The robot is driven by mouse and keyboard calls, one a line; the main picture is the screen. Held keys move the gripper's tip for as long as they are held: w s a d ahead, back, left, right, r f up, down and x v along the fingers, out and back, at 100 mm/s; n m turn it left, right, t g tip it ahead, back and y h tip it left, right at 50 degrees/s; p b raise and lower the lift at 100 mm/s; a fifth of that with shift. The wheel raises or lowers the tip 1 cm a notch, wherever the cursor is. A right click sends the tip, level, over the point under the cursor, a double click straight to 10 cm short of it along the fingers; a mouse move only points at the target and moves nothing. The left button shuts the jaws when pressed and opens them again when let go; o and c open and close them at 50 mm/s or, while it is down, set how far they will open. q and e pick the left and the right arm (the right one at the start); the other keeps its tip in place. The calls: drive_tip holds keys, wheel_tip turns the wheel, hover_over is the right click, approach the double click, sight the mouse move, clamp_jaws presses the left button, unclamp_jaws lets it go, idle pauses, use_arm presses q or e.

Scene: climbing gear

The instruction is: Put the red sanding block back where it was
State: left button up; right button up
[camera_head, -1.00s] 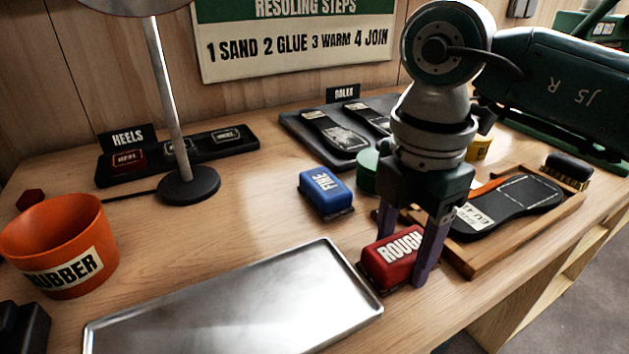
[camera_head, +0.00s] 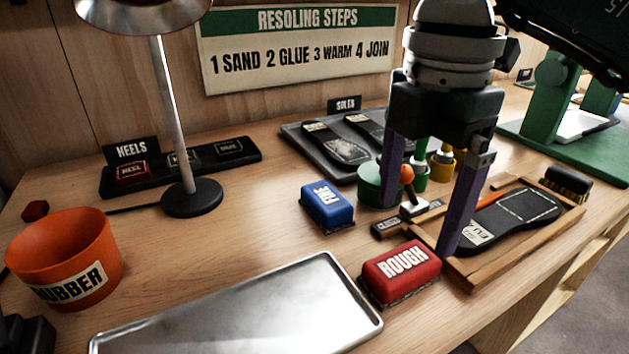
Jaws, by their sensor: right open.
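The red sanding block (camera_head: 401,274), labelled ROUGH, lies on the wooden bench at the right end of the metal tray, its left side close to the tray's edge. My right gripper (camera_head: 420,228) is open and empty, above and behind the block, with its purple fingers spread apart. The right finger hangs in front of the wooden frame. The blue block (camera_head: 327,205), labelled FINE, lies behind and to the left of the red one.
The metal tray (camera_head: 235,318) fills the front middle. A wooden frame (camera_head: 473,281) holding a black sole stands right of the red block. A green container (camera_head: 375,187) and small tools sit behind. An orange RUBBER bin (camera_head: 66,258) and lamp base (camera_head: 192,198) stand left.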

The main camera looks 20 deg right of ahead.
drive_tip(key=s+a+r+n+y, duration=0.1)
drive_tip(key=a+r+n+y, duration=0.3)
drive_tip(key=a, duration=0.5)
drive_tip(key=s+a+r+n+y, duration=0.1)
drive_tip(key=a+r+y, duration=0.2)
drive_tip(key=a+y, duration=0.5)
drive_tip(key=w+a+r+m+t+y, duration=0.1)
drive_tip(key=a+r+m+t+y, duration=0.15)
drive_tip(key=r+t+y, duration=0.4)
drive_tip(key=w+a+r+m+t+y, duration=0.1)
drive_tip(key=a+r+t, duration=0.2)
drive_tip(key=r, duration=0.6)
drive_tip(key=w+d+m+t+h, duration=0.5)
drive_tip(key=d+m+t+h, duration=0.5)
drive_tip(key=m+t, duration=0.15)
drive_tip(key=d+f+m+g+h, duration=0.3)
drive_tip(key=d+f+m+h, duration=0.5)
drive_tip(key=d+f+h, duration=0.15)
drive_tip(key=s+d+f+g+h, duration=0.2)
drive_tip(key=s+f+g, duration=0.65)
drive_tip(key=f, duration=0.55)
drive_tip(key=s+a+f+n+g+y, duration=0.1)
drive_tip(key=s+f+g, duration=0.5)
drive_tip(key=s, duration=0.6)
drive_tip(key=shift+s+a+f+y+p, duration=0.2)
drive_tip(key=shift+s+a+y+p, duration=0.15)
drive_tip(key=shift+a+y, duration=0.25)
